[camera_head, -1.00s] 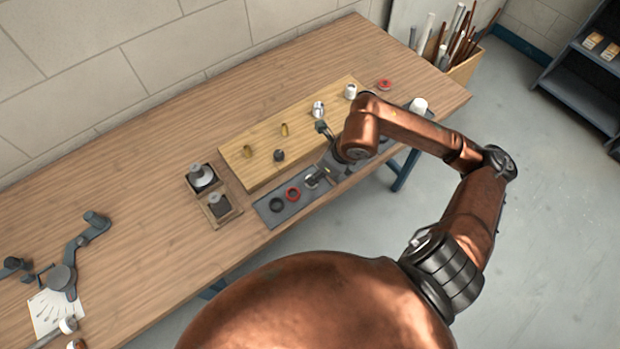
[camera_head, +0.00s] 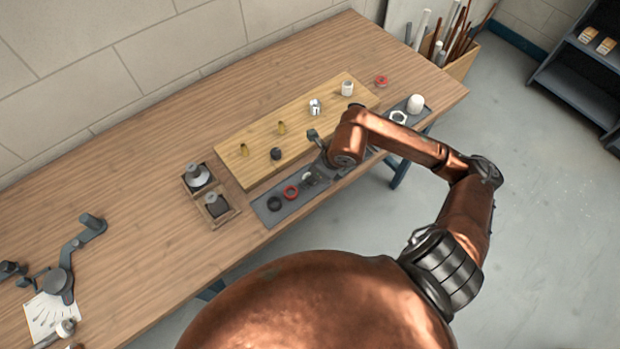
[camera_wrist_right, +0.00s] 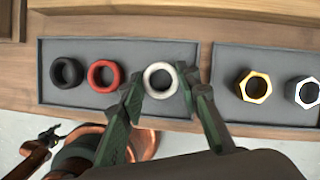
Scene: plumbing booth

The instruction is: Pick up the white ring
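The white ring (camera_wrist_right: 160,80) lies flat on a grey tray (camera_wrist_right: 130,50), right of a red ring (camera_wrist_right: 104,75) and a black ring (camera_wrist_right: 66,72). My right gripper (camera_wrist_right: 160,84) is open above the tray. In the right wrist view its green-grey fingers lie to either side of the white ring; whether they are down at its height I cannot tell. In the head view the white ring (camera_head: 308,177) is partly hidden by my right gripper (camera_head: 318,174). What looks like my left gripper (camera_wrist_right: 50,137) shows small at the lower left of the wrist view, away from the tray.
A second tray (camera_wrist_right: 228,60) holds a brass hex nut (camera_wrist_right: 254,86) and a white hex nut (camera_wrist_right: 305,92). A wooden board (camera_head: 235,155) with several upright fittings stands behind the trays. Two small holders (camera_head: 230,213) stand left. The table's front edge is close to the trays.

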